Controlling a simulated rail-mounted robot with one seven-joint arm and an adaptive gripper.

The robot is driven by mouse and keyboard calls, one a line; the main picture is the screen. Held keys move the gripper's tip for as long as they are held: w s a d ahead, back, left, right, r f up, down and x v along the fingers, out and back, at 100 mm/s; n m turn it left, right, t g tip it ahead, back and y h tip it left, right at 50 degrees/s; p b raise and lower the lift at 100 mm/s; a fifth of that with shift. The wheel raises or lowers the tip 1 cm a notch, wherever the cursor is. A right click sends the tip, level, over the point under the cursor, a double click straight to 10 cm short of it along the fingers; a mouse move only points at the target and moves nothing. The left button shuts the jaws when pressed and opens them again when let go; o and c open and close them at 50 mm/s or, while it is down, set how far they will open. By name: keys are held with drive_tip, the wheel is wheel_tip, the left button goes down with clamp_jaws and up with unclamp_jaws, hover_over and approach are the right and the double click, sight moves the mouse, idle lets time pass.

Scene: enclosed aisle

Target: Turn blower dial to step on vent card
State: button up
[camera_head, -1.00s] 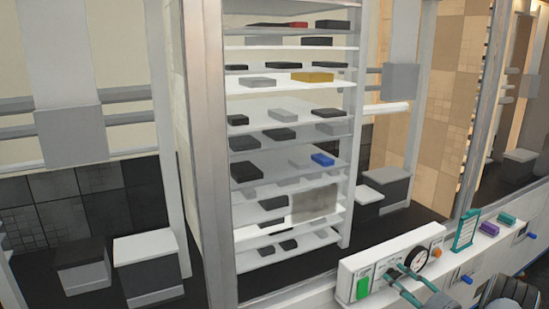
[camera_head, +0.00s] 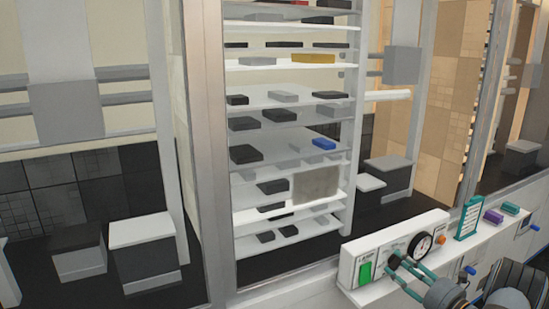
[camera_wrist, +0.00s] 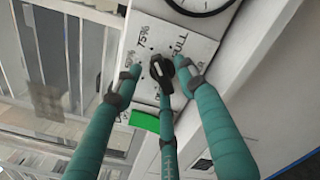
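The black blower dial (camera_wrist: 157,69) sits on a white panel plate with printed step marks; 75% and FULL are readable in the wrist view. In the head view my gripper (camera_head: 397,260) is at the panel's front and hides the dial. A teal-framed card (camera_head: 468,219), probably the vent card, stands right of the panel; its text is too small to read.
The white panel (camera_head: 347,271) also carries a green switch (camera_head: 365,271), a round gauge (camera_head: 421,244) and an orange button (camera_head: 441,239). Purple (camera_head: 493,216) and teal (camera_head: 511,208) blocks lie on the ledge at right. Glass and a shelf rack stand behind.

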drive_tip(key=s+d+m+p, duration=0.4)
drive_tip(key=s+p, duration=0.3)
drive_tip(key=s, duration=0.2)
drive_tip(key=p+x, duration=0.1)
drive_tip(key=x, duration=0.9)
drive_tip(key=shift+w+p, duration=0.15)
drive_tip(key=shift+p, duration=0.25)
drive_tip(key=shift+c, duration=1.3)
drive_tip(key=c, duration=0.6)
